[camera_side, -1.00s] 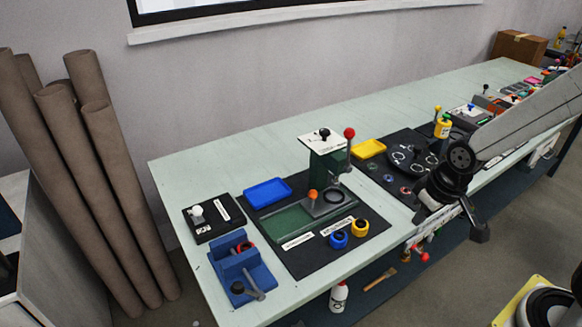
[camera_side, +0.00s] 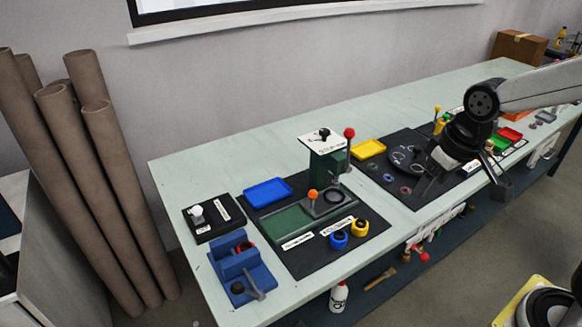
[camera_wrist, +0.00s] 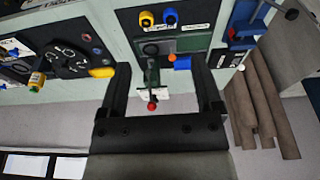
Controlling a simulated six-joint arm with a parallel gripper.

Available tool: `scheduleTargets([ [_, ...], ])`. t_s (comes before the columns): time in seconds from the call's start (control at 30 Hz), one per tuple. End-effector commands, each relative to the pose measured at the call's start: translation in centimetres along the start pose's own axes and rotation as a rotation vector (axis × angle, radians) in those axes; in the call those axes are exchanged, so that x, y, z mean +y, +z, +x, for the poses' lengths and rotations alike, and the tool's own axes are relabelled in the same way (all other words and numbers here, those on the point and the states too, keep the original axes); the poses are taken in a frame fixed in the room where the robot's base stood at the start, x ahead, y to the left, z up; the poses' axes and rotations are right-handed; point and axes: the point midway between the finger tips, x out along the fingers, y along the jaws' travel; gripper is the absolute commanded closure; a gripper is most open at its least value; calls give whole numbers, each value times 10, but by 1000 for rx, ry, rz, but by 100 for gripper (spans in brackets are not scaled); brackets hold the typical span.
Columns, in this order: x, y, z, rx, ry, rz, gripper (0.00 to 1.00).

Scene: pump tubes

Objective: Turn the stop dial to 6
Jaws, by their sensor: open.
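A white plate with a black dial knob (camera_side: 323,133) sits on top of the green press column (camera_side: 328,165); I take this for the stop dial, but its numbers are too small to read. In the wrist view the white plate (camera_wrist: 160,96) shows small, partly hidden behind the column, between my jaws in the picture. My gripper (camera_side: 463,190) is open and empty. It is over the right part of the bench, well to the right of the press and apart from it. It also shows in the wrist view (camera_wrist: 160,75).
A red-ball lever (camera_side: 349,133) stands right beside the plate. An orange-knobbed handle (camera_side: 312,194), blue tray (camera_side: 268,192), blue ring (camera_side: 338,239) and yellow ring (camera_side: 360,228) are around the press. A yellow tray (camera_side: 368,148) and black round-disc board (camera_side: 402,158) lie between press and gripper.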

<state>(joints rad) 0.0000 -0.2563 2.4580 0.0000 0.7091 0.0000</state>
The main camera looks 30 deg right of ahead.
Motion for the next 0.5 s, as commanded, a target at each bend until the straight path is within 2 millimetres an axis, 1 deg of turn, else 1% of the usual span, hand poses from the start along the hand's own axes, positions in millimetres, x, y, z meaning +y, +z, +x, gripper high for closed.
scheduleTargets([
  [0.03,0,-2,-6,5,0,0,17],
  [0.13,0,-4,-14,3,0,-1,17],
  [0.37,1,-25,-16,-1,-9,-26,17],
  [0.5,2,-40,-18,-2,-14,-45,17],
])
